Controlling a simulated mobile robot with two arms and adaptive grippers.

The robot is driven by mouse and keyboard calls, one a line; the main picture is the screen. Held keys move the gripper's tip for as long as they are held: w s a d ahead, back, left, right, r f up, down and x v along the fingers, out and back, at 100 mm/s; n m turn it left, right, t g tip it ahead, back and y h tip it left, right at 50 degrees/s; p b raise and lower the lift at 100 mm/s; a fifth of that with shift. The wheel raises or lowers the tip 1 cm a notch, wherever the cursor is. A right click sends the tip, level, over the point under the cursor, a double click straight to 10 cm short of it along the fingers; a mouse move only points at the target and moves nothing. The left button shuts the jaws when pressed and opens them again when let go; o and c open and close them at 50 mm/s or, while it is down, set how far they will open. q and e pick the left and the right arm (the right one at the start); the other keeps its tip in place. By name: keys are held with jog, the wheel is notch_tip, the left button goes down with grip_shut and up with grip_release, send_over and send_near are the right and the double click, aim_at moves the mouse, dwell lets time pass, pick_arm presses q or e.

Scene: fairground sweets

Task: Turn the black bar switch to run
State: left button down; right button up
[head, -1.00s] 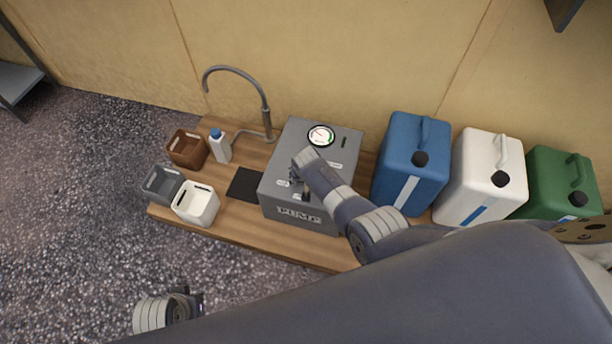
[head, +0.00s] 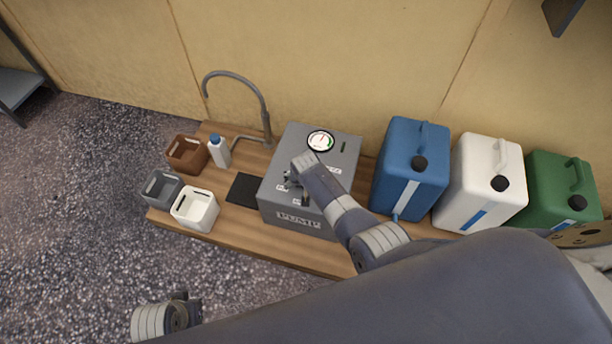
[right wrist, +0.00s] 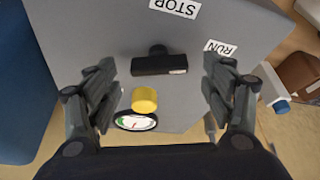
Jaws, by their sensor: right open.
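The black bar switch (right wrist: 160,64) sits on top of the grey pump box (head: 345,168). In the right wrist view the bar lies crosswise, with a small white mark at its right end. The STOP label (right wrist: 175,7) is above it and the RUN label (right wrist: 220,47) is up to its right. My right gripper (right wrist: 161,92) is open and empty, its fingers spread on either side of the bar and apart from it. In the head view the right gripper (head: 296,186) hides most of the switch. My left gripper (head: 190,308) is low at left, away from the box; its jaws are unclear.
A yellow knob (right wrist: 145,99) and a gauge (right wrist: 135,121) are close by the switch. Blue (head: 406,175), white (head: 470,190) and green (head: 560,185) canisters stand right of the box. A tap (head: 267,120), a bottle (head: 218,152) and small bins stand left.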

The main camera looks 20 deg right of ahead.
jog(key=v, duration=1)
jog(key=shift+s+r, duration=0.2)
dwell(0.4)
